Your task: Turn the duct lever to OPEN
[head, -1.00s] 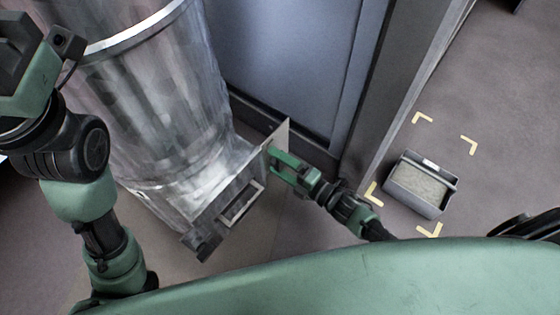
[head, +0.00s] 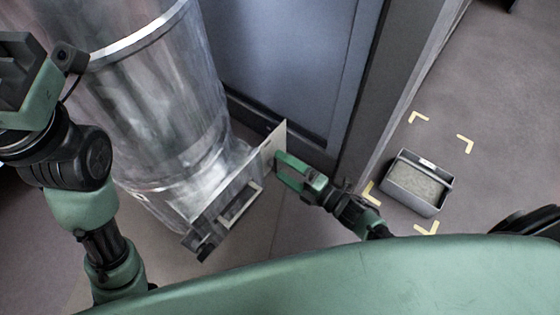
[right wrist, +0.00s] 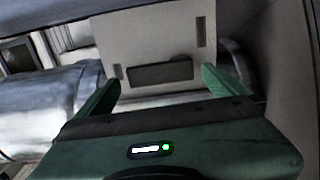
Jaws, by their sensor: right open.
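The duct (head: 150,100) is a wide shiny metal pipe at the left of the head view. At its lower end a metal fitting carries a pale upright plate (head: 270,147), a rectangular frame (head: 239,204) and a dark end piece (head: 204,246). I cannot tell which part is the lever, and no OPEN marking is readable. My right gripper (head: 281,168) is open beside the plate's right side. In the right wrist view the pale plate (right wrist: 150,45) with dark slots lies ahead, beyond the spread fingers (right wrist: 162,95). My left gripper (head: 22,62) is at the upper left, partly cut off.
A grey cabinet or door panel (head: 285,60) stands behind the duct, with a dark post (head: 388,100) to its right.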

